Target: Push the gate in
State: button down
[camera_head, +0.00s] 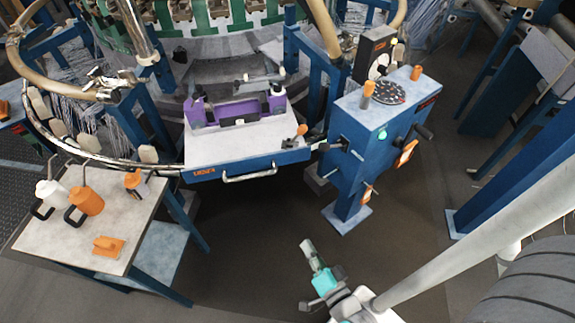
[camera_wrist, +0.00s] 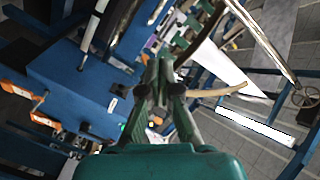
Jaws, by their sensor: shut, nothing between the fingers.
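The gate appears to be the blue-fronted, grey-topped panel (camera_head: 215,146) with a curved silver handle (camera_head: 250,174), at the front of the loom in the head view. It juts out from the loom ring, and a purple fixture (camera_head: 236,108) sits on top of it. My gripper (camera_head: 306,243) is below and to the right of the gate in the picture, apart from it, over the dark floor. In the wrist view its fingers (camera_wrist: 161,62) are together and empty. I cannot surely make out the gate in the wrist view.
A blue control stand (camera_head: 375,145) with orange-topped levers stands right of the gate; its blue body also seems to fill the left of the wrist view (camera_wrist: 75,85). A side table (camera_head: 60,240) with bottles stands left. Dark floor before the gate is clear.

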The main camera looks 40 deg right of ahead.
aim_at(286, 159)
jog(key=w+d+f+m+h, duration=0.1)
jog(key=w+d+m, duration=0.2)
jog(key=w+d, duration=0.2)
jog(key=w+d+f+m+h, duration=0.1)
jog(key=w+d+m, duration=0.3)
jog(key=w, duration=0.8)
jog(key=w+d+f+m+h, duration=0.2)
jog(key=w+d+m, duration=0.1)
jog(key=w+d, duration=0.5)
jog(key=shift+w+d+g, duration=0.25)
jog(key=shift+w+g, duration=0.15)
jog(key=shift+w, duration=0.3)
